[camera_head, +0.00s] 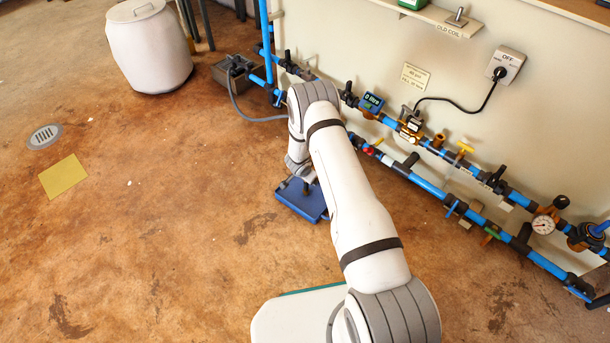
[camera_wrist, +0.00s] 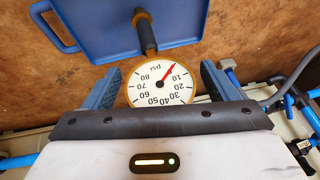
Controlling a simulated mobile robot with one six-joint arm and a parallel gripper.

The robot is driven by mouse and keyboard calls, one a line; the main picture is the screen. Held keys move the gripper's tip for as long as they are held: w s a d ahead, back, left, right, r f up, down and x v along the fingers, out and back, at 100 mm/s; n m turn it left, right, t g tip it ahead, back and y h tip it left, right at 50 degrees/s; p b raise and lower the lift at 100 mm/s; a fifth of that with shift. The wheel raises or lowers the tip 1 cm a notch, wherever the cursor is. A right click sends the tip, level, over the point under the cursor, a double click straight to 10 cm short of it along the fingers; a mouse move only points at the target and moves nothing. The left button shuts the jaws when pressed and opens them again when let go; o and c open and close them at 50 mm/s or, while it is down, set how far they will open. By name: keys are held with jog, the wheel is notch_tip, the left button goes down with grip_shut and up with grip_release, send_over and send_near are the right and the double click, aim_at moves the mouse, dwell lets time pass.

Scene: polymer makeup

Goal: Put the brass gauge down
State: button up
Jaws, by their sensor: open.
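The brass gauge (camera_wrist: 158,86) shows in the wrist view, with a white psi dial, a red needle and a brass rim. It appears upside down, with its dark stem pointing to the top, over the blue tray (camera_wrist: 100,25). My gripper (camera_wrist: 160,70) is open, one finger on each side of the dial, with a gap visible at each side. In the head view the blue tray (camera_head: 303,201) lies on the floor below my arm. My arm mostly hides the gripper and gauge there. I cannot tell whether the stem rests on the tray.
Blue pipes with valves (camera_head: 430,185) run along the wall to the right. Another gauge (camera_head: 543,224) sits on the pipe at far right. A grey box (camera_head: 236,72) and a white drum (camera_head: 148,45) stand at the back.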

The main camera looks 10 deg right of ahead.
jog(key=shift+r, duration=0.3)
jog(key=s+a+r+n+y+p, duration=0.1)
jog(key=s+a+r+n, duration=0.15)
jog(key=r, duration=0.95)
jog(key=s+a+r+n+y+p, duration=0.15)
jog(key=s+r, duration=0.25)
jog(key=r, duration=0.8)
jog(key=s+a+r+n+y+p, duration=0.15)
jog(key=s+r, duration=0.25)
jog(key=r, duration=0.8)
jog(key=s+d+r+n+g, duration=0.1)
jog(key=s+d+r, duration=0.1)
jog(key=s+r, duration=0.3)
jog(key=s+d+r+n+g+h, duration=0.1)
jog(key=s+r, duration=0.4)
jog(key=s, duration=0.8)
jog(key=s+d+r+n+g, duration=0.1)
jog(key=s+d+r+n, duration=0.1)
jog(key=s+r, duration=0.3)
jog(key=s+d, duration=0.1)
jog(key=s, duration=0.3)
jog(key=shift+s+r+n+g+h, duration=0.15)
jog(key=shift+r+n+g+h, duration=0.15)
jog(key=shift+n+h, duration=0.1)
